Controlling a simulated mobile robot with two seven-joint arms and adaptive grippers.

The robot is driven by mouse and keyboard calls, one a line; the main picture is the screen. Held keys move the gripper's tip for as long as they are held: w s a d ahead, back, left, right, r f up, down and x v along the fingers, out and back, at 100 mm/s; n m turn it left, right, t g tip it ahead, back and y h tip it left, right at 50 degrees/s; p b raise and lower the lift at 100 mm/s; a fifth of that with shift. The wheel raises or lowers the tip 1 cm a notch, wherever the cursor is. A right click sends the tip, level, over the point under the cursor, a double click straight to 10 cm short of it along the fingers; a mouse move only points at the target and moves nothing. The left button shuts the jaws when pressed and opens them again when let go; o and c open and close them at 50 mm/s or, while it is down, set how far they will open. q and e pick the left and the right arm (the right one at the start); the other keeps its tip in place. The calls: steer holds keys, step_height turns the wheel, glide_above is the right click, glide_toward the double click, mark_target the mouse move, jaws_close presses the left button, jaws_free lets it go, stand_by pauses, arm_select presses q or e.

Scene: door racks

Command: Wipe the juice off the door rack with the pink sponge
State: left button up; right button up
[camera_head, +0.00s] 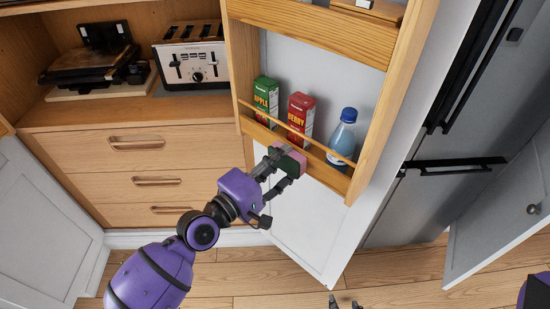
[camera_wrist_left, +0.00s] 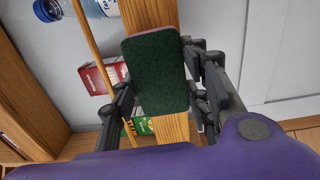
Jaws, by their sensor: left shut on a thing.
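The pink sponge (camera_head: 293,160) is between the fingers of my left gripper (camera_head: 283,168), which is shut on it. In the left wrist view, the sponge's dark green face (camera_wrist_left: 157,75) shows, with a pink edge. The sponge is at the front of the lower wooden door rack (camera_head: 335,181); I cannot tell whether it touches the wood. The rack also shows in the left wrist view (camera_wrist_left: 158,14) behind the sponge. No juice spill can be made out. My right gripper (camera_head: 343,303) shows only its fingertips at the bottom edge, apart and empty.
The rack holds a green apple carton (camera_head: 265,97), a red berry carton (camera_head: 300,113) and a blue-capped bottle (camera_head: 343,136) behind a thin rail. A toaster (camera_head: 192,66) stands on the left shelf. A fridge (camera_head: 450,120) is on the right. Floor below is open.

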mark_target(295, 171)
arm_select(q)
steer(key=shift+s+d, duration=0.35)
steer(key=shift+s+d+r+p, duration=0.15)
steer(key=shift+s+d+p, duration=0.2)
steer(key=shift+d+p, duration=0.1)
steer(key=shift+s+d, duration=0.7)
steer(key=shift+d, duration=0.05)
steer(key=shift+s+d+f, duration=0.2)
steer(key=shift+s+d, duration=1.2)
steer(key=shift+w+r, duration=0.1)
arm_select(e)
steer(key=shift+t, duration=0.5)
steer(key=w+r, duration=0.2)
steer(key=r, duration=0.1)
steer(key=shift+w+r, duration=0.15)
steer(key=shift+w, duration=0.2)
arm_select(q)
steer(key=shift+a, duration=0.1)
